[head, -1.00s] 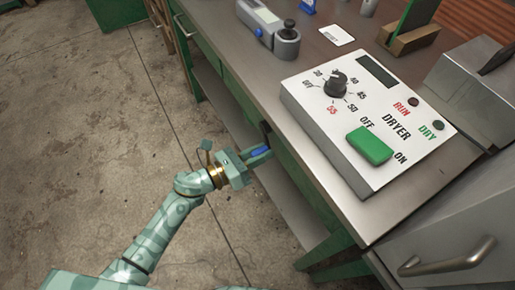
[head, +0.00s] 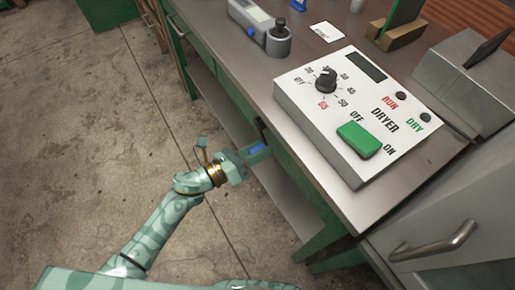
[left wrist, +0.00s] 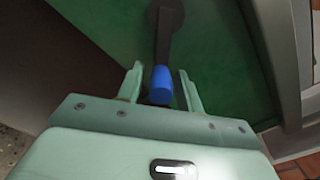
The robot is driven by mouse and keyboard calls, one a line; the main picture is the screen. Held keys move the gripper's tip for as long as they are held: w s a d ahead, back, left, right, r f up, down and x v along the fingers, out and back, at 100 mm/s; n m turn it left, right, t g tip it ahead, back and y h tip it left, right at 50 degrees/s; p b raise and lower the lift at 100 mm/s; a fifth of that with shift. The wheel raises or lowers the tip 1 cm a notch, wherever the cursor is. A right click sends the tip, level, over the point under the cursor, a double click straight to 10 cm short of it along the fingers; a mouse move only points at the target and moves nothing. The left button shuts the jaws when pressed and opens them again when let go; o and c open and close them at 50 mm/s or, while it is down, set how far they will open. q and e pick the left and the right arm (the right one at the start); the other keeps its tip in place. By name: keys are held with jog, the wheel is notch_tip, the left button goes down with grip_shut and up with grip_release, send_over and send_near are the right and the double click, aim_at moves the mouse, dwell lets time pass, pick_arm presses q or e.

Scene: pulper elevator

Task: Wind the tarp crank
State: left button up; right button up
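The crank has a dark arm (left wrist: 168,35) on a green panel and a blue handle (left wrist: 161,85). In the head view the blue handle (head: 258,149) shows at the side of the green bench, below the worktop edge. My left gripper (head: 260,151) is at the handle. In the left wrist view the handle lies between the two fingers of my left gripper (left wrist: 160,82), with a narrow gap visible on each side, so the gripper looks open around it. My right gripper is not in view. No tarp is recognisable.
The metal worktop (head: 215,45) carries a dryer control box (head: 340,95) with a dial and green switch. A grey device (head: 262,25) and a white card (head: 326,32) lie farther back. A metal handle (head: 433,241) juts out at lower right. Concrete floor at left is clear.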

pick_arm(q)
jog(key=shift+o, duration=0.4)
jog(key=shift+s+a, duration=0.1)
jog(key=p+v, duration=0.1)
jog(key=v, duration=1.5)
jog(key=shift+p, duration=0.3)
